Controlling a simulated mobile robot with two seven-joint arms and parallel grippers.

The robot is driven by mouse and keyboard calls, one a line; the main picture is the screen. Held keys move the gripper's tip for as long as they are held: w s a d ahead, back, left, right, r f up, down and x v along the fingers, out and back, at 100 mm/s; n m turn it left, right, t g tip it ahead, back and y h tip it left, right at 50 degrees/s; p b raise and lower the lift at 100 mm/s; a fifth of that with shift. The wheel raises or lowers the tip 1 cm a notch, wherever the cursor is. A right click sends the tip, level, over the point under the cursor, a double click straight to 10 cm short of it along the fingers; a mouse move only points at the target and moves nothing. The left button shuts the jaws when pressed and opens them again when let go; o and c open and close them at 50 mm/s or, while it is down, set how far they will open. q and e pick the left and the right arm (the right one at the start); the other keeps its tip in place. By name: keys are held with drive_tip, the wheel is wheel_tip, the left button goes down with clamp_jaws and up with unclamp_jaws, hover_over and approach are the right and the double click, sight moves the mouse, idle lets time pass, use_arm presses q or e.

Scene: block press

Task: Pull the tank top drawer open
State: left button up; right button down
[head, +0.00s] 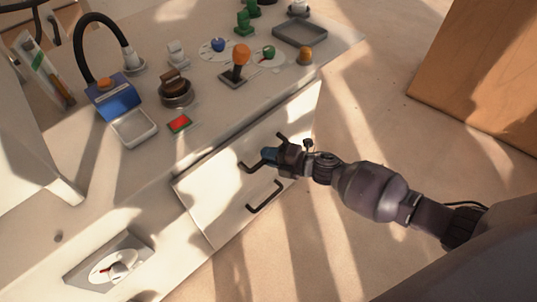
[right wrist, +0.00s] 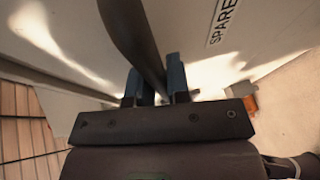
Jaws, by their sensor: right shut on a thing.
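A pale drawer front (head: 215,205) is on the front side of the console, with two dark bar handles. My right gripper (head: 269,155) is at the upper handle (head: 250,167); the lower handle (head: 264,196) is free. In the right wrist view, a dark handle bar (right wrist: 133,35) runs between the blue fingers of my right gripper (right wrist: 156,85), which is shut on it. I cannot tell whether the drawer stands out from the console. My left gripper is not in view.
A panel labelled "SPARE" (right wrist: 222,20) is right of the held bar. The console top (head: 215,105) carries an orange-knobbed lever (head: 236,55), a red button (head: 179,123) and a blue box (head: 115,98). A wooden cabinet (head: 485,75) stands at right. Open floor (head: 385,140) lies between.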

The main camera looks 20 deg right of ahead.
use_arm(q)
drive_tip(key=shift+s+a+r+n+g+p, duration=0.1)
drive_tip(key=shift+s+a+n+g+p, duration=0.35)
drive_tip(key=shift+p, duration=1.4)
use_arm(e)
drive_tip(key=s+d, duration=0.4)
drive_tip(key=s, duration=0.7)
drive_tip(key=s+d, duration=0.4)
drive_tip(key=s, duration=0.7)
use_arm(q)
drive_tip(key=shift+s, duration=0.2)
use_arm(e)
drive_tip(key=shift+s, duration=0.1)
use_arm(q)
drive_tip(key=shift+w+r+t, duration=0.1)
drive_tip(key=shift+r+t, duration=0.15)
use_arm(e)
drive_tip(key=c, duration=1.1)
unclamp_jaws()
drive_tip(key=shift+d, duration=0.1)
